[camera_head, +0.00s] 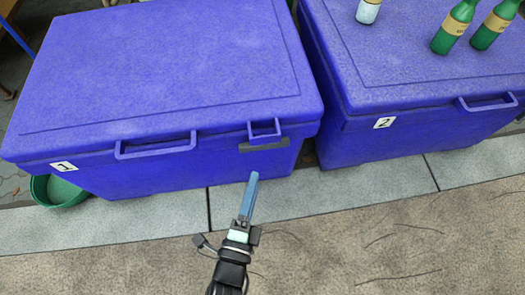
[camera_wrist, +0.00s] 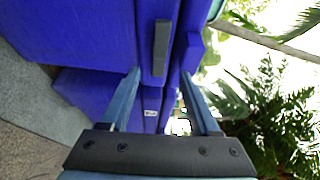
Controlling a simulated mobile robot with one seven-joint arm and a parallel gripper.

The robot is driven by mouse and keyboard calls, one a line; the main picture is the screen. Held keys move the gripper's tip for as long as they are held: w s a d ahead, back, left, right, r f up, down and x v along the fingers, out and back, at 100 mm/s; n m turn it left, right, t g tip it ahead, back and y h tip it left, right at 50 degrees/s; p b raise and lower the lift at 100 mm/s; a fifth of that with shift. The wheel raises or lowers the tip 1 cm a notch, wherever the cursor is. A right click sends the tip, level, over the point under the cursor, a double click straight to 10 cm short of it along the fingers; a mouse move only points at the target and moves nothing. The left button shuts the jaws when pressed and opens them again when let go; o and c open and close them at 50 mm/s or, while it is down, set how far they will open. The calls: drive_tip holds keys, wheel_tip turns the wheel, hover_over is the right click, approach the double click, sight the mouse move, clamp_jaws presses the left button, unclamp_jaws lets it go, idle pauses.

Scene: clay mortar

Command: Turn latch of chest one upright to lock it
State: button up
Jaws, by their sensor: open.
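Chest one (camera_head: 160,60) is a blue box with a shut lid and a label "1" at its front left. Its latch (camera_head: 264,145) is a dark grey bar lying roughly level on the front, under a small blue loop (camera_head: 264,128) at the lid edge. In the wrist view, which is turned sideways, the latch (camera_wrist: 161,46) shows beyond the fingertips. My gripper (camera_head: 254,176) is in front of and below the latch in the head view. Its two fingers (camera_wrist: 160,72) are apart with nothing between them.
Chest two (camera_head: 350,145), also blue, stands just right with a narrow gap between. Green bottles (camera_head: 455,25) and a white-bodied one (camera_head: 368,11) stand on its lid. A green bowl (camera_head: 60,192) is at chest one's left corner. Open paving (camera_head: 400,225) lies in front.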

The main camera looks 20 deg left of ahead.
sight(264, 148)
drive_tip(key=b+x, duration=0.2)
drive_tip(key=x, duration=0.7)
drive_tip(key=shift+w+b, duration=0.3)
drive_tip(key=shift+w, duration=0.1)
drive_tip(key=shift+c, duration=0.3)
clamp_jaws()
